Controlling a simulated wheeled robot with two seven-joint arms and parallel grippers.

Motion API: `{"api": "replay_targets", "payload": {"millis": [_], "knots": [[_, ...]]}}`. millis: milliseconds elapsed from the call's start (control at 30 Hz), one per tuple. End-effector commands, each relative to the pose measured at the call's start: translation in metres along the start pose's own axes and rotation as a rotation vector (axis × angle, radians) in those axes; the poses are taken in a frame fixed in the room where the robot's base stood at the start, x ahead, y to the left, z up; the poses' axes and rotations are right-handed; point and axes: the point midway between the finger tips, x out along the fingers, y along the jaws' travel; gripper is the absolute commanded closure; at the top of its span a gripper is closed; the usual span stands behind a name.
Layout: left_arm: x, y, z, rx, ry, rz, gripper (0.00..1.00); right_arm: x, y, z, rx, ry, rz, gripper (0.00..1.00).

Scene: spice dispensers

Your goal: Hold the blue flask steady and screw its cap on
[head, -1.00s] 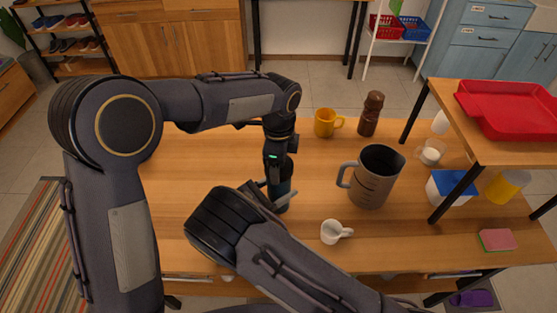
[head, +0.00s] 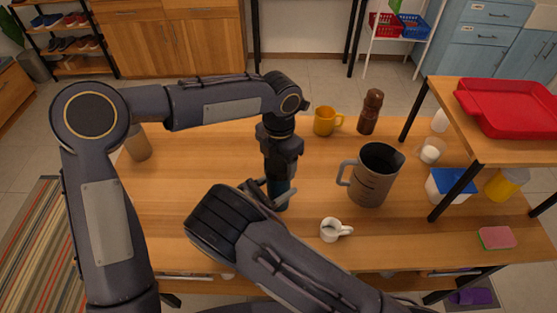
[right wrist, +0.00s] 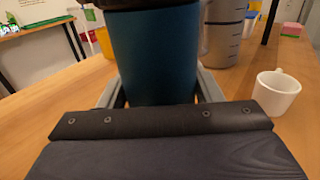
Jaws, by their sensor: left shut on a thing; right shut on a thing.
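The blue flask (right wrist: 155,55) stands upright on the table and fills the middle of the right wrist view. Its dark teal side also shows in the head view (head: 281,198). My right gripper (head: 272,197) is shut on the flask's body, with a grey finger on each side. My left gripper (head: 280,168) points straight down over the flask and is shut at its top. The cap is hidden inside the left gripper's jaws, so its seating cannot be seen.
A grey jug (head: 372,180) and a white cup (head: 332,230) stand close on the right. A yellow mug (head: 324,121) and a brown grinder (head: 370,112) are behind. A shelf with a red tray (head: 510,108) stands at right. A brownish container (head: 138,143) is at left.

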Motion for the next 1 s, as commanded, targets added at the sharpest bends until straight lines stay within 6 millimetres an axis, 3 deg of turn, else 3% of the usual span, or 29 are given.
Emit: {"api": "replay_targets", "payload": {"millis": [133,433,467,600,867,1000], "knots": [[0.000,0.000,-0.001,0.113,-0.001,-0.003,0.57,0.000,0.000,0.000,-0.001,0.000,0.001,1.00],[-0.001,0.000,-0.001,0.126,-0.002,0.000,0.57,0.000,0.000,0.000,-0.001,0.000,0.001,1.00],[-0.001,0.000,-0.001,0.126,-0.002,0.000,0.34,0.000,0.000,0.000,-0.001,0.000,0.001,1.00],[-0.001,0.000,0.000,0.125,-0.002,0.000,0.16,0.000,0.000,0.000,-0.001,0.000,0.001,1.00],[-0.001,0.000,0.000,0.124,-0.003,0.000,0.14,0.000,0.000,0.000,-0.001,0.000,0.000,1.00],[-0.012,0.000,0.000,0.123,-0.006,-0.001,0.14,0.000,0.000,0.000,-0.001,0.000,0.000,1.00]]}}
